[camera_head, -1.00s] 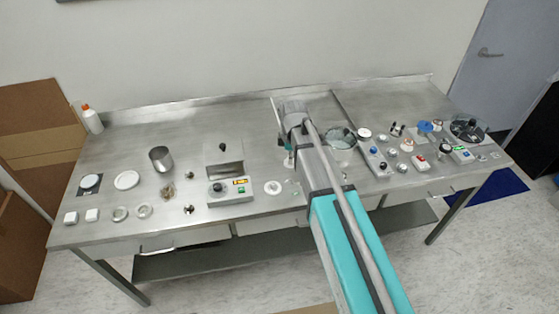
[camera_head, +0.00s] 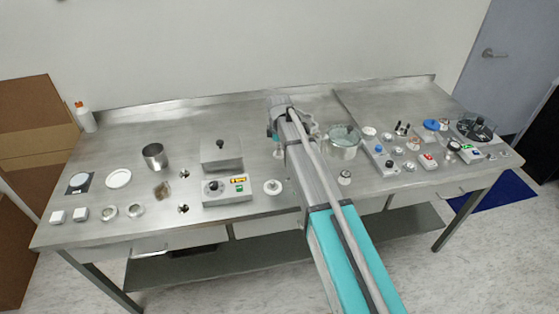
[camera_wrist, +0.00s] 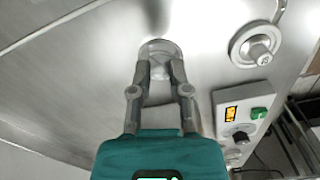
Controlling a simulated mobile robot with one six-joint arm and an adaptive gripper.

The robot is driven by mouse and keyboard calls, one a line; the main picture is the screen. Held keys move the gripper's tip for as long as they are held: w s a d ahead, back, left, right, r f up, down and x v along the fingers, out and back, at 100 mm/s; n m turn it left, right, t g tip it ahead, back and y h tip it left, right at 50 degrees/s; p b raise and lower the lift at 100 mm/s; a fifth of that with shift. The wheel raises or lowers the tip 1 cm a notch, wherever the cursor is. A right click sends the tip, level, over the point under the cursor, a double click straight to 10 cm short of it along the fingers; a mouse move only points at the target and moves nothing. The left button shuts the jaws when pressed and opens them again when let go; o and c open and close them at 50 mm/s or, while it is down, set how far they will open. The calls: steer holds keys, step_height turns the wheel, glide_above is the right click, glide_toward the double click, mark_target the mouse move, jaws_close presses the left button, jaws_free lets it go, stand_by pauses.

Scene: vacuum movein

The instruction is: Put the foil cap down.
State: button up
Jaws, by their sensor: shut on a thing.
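My gripper (camera_wrist: 160,68) points at the steel bench top (camera_wrist: 80,75) in the wrist view. Its two fingers are closed on a small, round, silvery piece, which looks like the foil cap (camera_wrist: 159,47). The piece is at the fingertips, over or against the bench; I cannot tell whether it touches. In the head view my gripper (camera_head: 278,150) is over the middle of the bench, left of my forearm, and the cap cannot be made out there.
A round white dish with a knob (camera_head: 272,187) stands close by, with a control box (camera_head: 228,190) left of it. A glass bowl (camera_head: 343,145) and several small parts stand to the right. Bare steel lies behind the gripper.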

mark_target(278, 162)
steer(key=shift+w+f, duration=0.2)
steer(key=shift+f, duration=0.05)
steer(key=shift+w+a+f+b, duration=0.2)
steer(key=shift+w+f+b, duration=0.05)
steer(key=shift+f+b, duration=1.7)
steer(key=shift+b, duration=0.1)
steer(key=shift+f, duration=0.1)
steer(key=o, duration=0.7)
steer(key=shift+o, duration=0.2)
step_height(278, 162, up, 12)
steer(key=p, duration=1.2)
